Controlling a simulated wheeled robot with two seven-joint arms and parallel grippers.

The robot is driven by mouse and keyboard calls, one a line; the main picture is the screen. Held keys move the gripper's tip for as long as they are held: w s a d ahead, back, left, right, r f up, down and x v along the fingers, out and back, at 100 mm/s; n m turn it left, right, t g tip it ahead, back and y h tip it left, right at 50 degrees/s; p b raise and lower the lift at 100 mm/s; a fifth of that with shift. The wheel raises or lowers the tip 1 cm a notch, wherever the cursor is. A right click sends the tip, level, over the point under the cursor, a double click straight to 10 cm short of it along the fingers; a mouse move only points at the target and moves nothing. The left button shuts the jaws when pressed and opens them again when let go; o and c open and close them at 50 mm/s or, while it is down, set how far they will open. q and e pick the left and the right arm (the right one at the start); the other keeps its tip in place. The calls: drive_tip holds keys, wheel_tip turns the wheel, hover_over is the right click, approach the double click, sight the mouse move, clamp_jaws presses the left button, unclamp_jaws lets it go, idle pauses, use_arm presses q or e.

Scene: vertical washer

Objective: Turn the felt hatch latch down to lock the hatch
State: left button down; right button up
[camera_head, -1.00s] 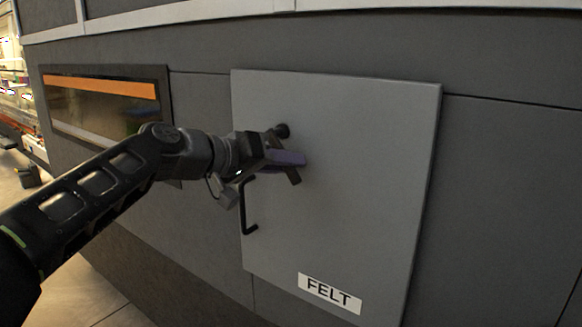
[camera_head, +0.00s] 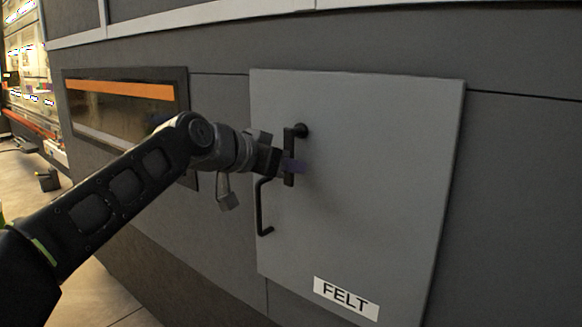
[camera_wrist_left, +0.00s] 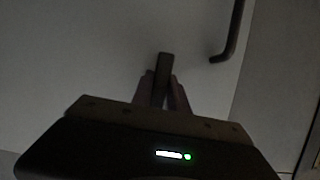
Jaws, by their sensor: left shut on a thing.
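The grey felt hatch (camera_head: 370,190) is a flat panel, flush against the dark machine wall, with a FELT label (camera_head: 346,298) at its bottom. My left gripper (camera_head: 288,166) comes in from the left and is shut on the latch. In the left wrist view the latch (camera_wrist_left: 165,66) shows as a dark bar between the two fingers (camera_wrist_left: 164,92). The gripper partly hides the latch's middle. My right gripper is in neither view.
A black fixed handle (camera_head: 261,212) sits just below the gripper at the hatch's left edge; it also shows in the left wrist view (camera_wrist_left: 234,38). A dark window (camera_head: 125,105) with an orange strip is to the left. The hatch's right side is clear.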

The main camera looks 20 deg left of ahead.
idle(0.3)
use_arm(q)
drive_tip(key=c, duration=1.3)
unclamp_jaws()
drive_tip(key=shift+b+v, duration=0.5)
drive_tip(key=shift+v, duration=3.35)
